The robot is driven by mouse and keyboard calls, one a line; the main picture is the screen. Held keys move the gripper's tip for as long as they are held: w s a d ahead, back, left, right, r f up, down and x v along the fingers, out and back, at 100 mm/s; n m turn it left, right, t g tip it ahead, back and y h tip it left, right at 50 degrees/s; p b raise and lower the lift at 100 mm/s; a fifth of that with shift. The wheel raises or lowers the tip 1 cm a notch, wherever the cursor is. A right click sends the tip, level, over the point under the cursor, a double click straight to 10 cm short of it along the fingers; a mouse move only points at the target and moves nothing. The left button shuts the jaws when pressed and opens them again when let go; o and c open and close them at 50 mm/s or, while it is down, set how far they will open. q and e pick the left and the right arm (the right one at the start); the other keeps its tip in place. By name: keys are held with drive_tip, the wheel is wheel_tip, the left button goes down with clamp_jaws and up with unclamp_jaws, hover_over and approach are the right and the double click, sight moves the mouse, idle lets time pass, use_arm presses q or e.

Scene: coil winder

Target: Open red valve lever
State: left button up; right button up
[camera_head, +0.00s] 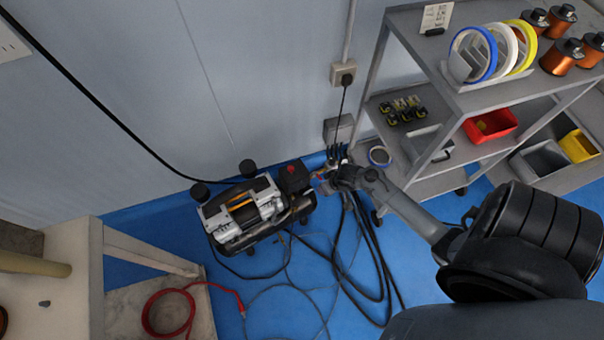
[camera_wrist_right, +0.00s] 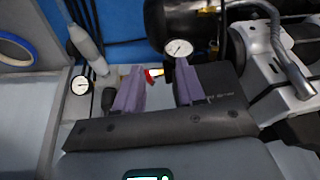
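The red valve lever (camera_wrist_right: 148,75) shows in the right wrist view as a small red piece beside a brass-yellow fitting (camera_wrist_right: 158,72), near a round gauge (camera_wrist_right: 179,48). My right gripper (camera_wrist_right: 159,67) is open, with two purple fingers apart. The red lever appears between the fingertips, closer to the left finger; I cannot tell whether they touch. In the head view my right gripper (camera_head: 322,182) is beside the right end of the air compressor (camera_head: 245,212) and largely hides the lever. My left gripper is not in view.
A shelf rack (camera_head: 455,95) with spools and bins stands right of the compressor. Black hoses (camera_head: 372,260) lie on the blue floor. The wall is close behind.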

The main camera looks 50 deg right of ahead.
use_arm(q)
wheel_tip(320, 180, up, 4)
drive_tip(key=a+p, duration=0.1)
drive_tip(key=p, duration=0.1)
use_arm(e)
approach(320, 177)
wheel_tip(320, 177, up, 3)
drive_tip(key=a, duration=0.1)
drive_tip(key=shift+n+h, duration=0.3)
drive_tip(key=shift+h, duration=0.1)
drive_tip(key=b+x, duration=0.2)
drive_tip(key=x, duration=0.1)
drive_tip(key=b+x, duration=0.2)
drive_tip(key=x, duration=0.1)
drive_tip(key=s+b+x, duration=0.1)
drive_tip(key=b+x, duration=0.1)
drive_tip(key=x, duration=0.1)
drive_tip(key=shift+d+f, duration=0.15)
drive_tip(key=shift+f, duration=0.35)
drive_tip(key=shift+w+f+b, duration=0.4)
drive_tip(key=shift+f+b, duration=0.05)
drive_tip(key=shift+b, duration=0.05)
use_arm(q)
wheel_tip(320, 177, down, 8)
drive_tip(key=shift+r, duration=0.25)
use_arm(e)
clamp_jaws()
